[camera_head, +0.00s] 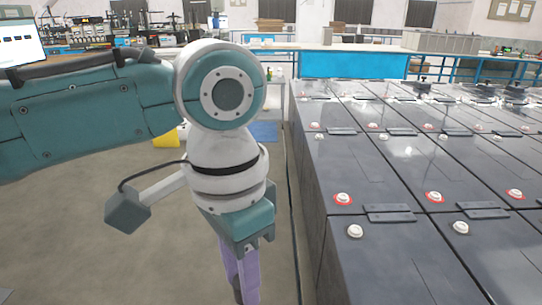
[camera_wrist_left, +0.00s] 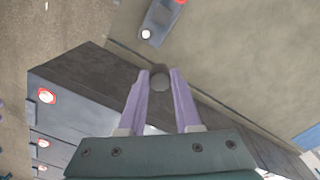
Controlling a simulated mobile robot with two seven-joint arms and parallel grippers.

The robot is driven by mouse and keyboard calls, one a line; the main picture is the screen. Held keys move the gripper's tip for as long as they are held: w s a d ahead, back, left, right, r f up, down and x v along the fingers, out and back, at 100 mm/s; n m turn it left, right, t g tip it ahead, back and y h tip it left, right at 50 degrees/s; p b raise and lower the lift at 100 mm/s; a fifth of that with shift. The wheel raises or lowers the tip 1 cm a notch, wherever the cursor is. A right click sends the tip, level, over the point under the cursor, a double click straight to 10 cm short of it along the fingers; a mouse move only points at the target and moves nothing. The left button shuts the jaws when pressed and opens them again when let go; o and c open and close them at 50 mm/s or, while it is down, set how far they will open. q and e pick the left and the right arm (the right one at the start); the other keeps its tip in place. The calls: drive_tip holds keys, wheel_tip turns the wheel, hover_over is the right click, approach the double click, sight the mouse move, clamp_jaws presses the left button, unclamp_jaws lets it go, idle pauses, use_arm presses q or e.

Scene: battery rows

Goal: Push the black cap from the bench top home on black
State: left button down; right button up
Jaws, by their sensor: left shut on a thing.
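My left gripper (camera_head: 240,285) hangs pointing down beside the left side of the battery rows, below the level of their tops. In the left wrist view, its two purple fingers (camera_wrist_left: 160,76) are shut on a small dark round cap (camera_wrist_left: 160,82) at their tips. Batteries (camera_head: 375,170) with dark grey tops stand in rows at the right. Some white terminals have red rings, such as the near one (camera_head: 343,199); others are plain white, such as the front-left one (camera_head: 355,231). I cannot tell which place is called black. My right gripper is out of view.
Dark raised fittings (camera_head: 423,86) stand on the far batteries. Grey bars (camera_head: 389,213) lie across the battery seams. A blue-fronted bench (camera_head: 352,65) is behind the rows. The grey floor (camera_head: 130,260) at the left is open.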

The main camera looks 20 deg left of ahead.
use_arm(q)
drive_tip(key=s+f+m, duration=0.1)
drive_tip(key=f, duration=0.2)
drive_tip(key=s+d+f+m, duration=0.1)
drive_tip(key=f, duration=0.2)
drive_tip(key=s+f+m, duration=0.1)
drive_tip(key=s+f, duration=0.1)
drive_tip(key=f, duration=0.1)
drive_tip(key=shift+d+f+m+b, duration=0.25)
drive_tip(key=shift+f+m+b, duration=0.05)
drive_tip(key=shift+m, duration=0.1)
wheel_tip(320, 180, down, 4)
drive_tip(key=b, duration=0.5)
drive_tip(key=shift+f, duration=0.2)
drive_tip(key=shift+r+p, duration=0.1)
drive_tip(key=shift+p, duration=0.5)
drive_tip(key=shift+f, duration=0.2)
idle(0.4)
drive_tip(key=shift+f+b, duration=0.3)
drive_tip(key=shift+f, duration=0.05)
drive_tip(key=shift+f+b, duration=0.5)
drive_tip(key=shift+f, duration=0.5)
idle(1.2)
drive_tip(key=shift+c, duration=0.3)
unclamp_jaws()
idle(0.4)
